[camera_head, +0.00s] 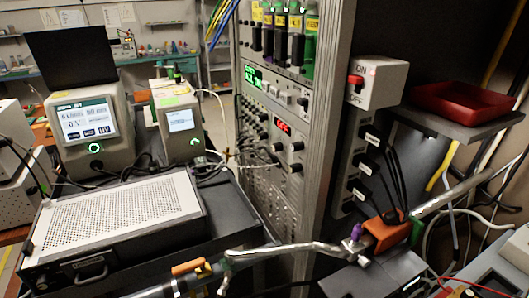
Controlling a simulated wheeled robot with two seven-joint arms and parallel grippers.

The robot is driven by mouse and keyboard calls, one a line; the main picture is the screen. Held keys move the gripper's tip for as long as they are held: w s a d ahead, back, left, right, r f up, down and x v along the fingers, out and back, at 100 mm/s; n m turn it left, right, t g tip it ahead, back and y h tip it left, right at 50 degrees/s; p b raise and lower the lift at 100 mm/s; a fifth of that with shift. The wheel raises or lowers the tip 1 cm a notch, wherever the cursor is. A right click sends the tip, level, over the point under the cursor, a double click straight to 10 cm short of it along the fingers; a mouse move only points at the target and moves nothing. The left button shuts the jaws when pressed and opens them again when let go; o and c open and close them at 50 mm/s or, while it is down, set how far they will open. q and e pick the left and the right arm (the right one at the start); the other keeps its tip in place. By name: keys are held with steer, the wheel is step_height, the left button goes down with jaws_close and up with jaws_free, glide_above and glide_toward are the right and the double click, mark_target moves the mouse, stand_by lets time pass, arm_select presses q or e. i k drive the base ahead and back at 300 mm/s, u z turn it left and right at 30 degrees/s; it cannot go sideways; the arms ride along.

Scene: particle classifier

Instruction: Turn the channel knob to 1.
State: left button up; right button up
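The tall instrument rack (322,110) stands in the middle of the view, with its front panels facing left and seen at a steep slant. One module has a lit red display (282,128). Black round knobs sit below and beside it, among them an upper right knob (297,147) and a lower right knob (296,167). Their markings are too small to read, so I cannot tell which is the channel knob or where it points. Another module above has a lit green display (253,76). I can make out neither of my grippers in this view.
A white ON/OFF box (378,84) with a red switch is on the rack's right side. A red tray (462,102) lies on a shelf at right. A metal pipe (290,250) with orange fittings crosses the front. A perforated white box (120,212) is at left.

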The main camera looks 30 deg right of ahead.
mark_target(276, 147)
steer(key=k, duration=0.35)
steer(key=u, duration=1.7)
steer(key=i, duration=1.35)
steer(key=z, duration=2.35)
